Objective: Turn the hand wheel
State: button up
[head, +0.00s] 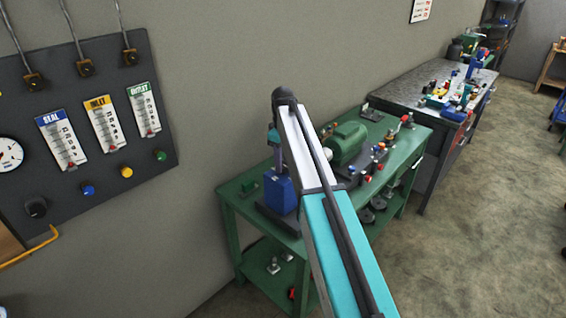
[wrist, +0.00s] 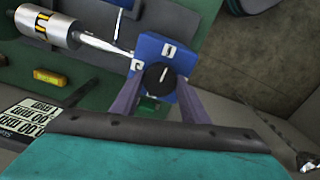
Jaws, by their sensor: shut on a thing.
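The hand wheel (wrist: 158,76) shows in the wrist view as a round black knob with a light line across it, on the face of a blue block (wrist: 170,50). White marked labels sit on the block above and left of the knob. My gripper (wrist: 158,90) reaches up from below, one finger on each side of the knob, shut on it. The lower edge of the knob meets the space between the fingers.
A silver cylinder (wrist: 45,23) with a metal rod lies left of the block in the wrist view. In the head view a green bench (head: 232,205) carries a blue unit (head: 280,190) and a green motor (head: 345,143). A gauge panel (head: 95,165) hangs at left.

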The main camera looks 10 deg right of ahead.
jog(key=m+b, duration=0.1)
jog(key=m, duration=0.3)
jog(key=m+b, duration=0.1)
jog(key=m, duration=0.7)
jog(key=shift+m, duration=0.4)
jog(key=m+b, duration=0.1)
jog(key=m, duration=0.3)
jog(key=shift+m, duration=0.3)
jog(key=o, duration=1.1)
